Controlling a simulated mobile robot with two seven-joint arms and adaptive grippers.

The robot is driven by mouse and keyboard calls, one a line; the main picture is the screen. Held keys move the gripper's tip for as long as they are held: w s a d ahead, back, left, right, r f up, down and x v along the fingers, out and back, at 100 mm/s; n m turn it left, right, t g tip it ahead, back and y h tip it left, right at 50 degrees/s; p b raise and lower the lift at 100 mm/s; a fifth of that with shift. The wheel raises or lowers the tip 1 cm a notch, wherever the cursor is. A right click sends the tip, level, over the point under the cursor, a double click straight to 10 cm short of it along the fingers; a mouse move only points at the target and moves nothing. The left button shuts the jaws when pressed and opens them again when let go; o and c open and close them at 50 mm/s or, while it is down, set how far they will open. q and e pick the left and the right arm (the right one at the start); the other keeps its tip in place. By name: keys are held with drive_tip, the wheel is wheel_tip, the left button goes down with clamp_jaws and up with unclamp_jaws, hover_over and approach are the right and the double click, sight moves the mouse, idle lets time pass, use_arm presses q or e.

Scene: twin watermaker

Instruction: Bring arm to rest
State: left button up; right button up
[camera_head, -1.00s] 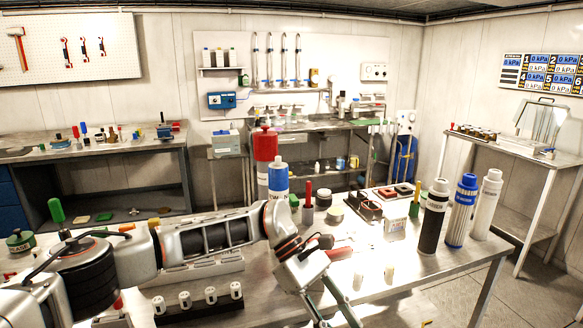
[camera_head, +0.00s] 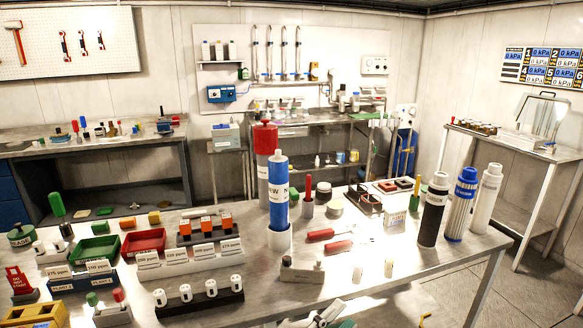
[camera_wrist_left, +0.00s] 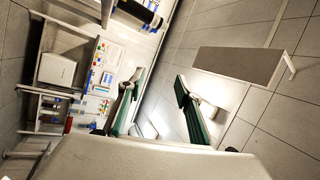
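My left gripper (camera_head: 328,316) shows only in part at the bottom edge of the head view, low in front of the table (camera_head: 385,285). In the left wrist view, its two green-padded fingers (camera_wrist_left: 163,105) stand apart with nothing between them, so it is open and empty. Most of my left arm is out of the head view. My right gripper is in neither view.
The table holds a blue cylinder (camera_head: 279,190) in a white cup, a black cylinder (camera_head: 433,210), a green tray (camera_head: 92,249), a red tray (camera_head: 144,241) and a black rack (camera_head: 200,302). Tiled floor (camera_wrist_left: 285,125) shows in the left wrist view.

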use_arm(q)
drive_tip(key=s+a+f+n+t+y, duration=0.1)
drive_tip(key=s+a+f+n+y, duration=0.1)
drive_tip(key=a+f+n+y, duration=0.45)
drive_tip(key=s+a+f+n+t+y, duration=0.15)
drive_tip(key=a+f+n+y, duration=0.25)
drive_tip(key=a+f+n, duration=0.45)
drive_tip(key=s+a+f+n+g+y, duration=0.4)
drive_tip(key=s+a+f+n+g, duration=0.1)
drive_tip(key=s+a+f, duration=0.7)
drive_tip(key=a+f, duration=0.1)
drive_tip(key=a, duration=0.1)
drive_tip(key=shift+s+a+n, duration=0.25)
drive_tip(key=shift+a+n, duration=0.1)
drive_tip(key=shift+n, duration=0.05)
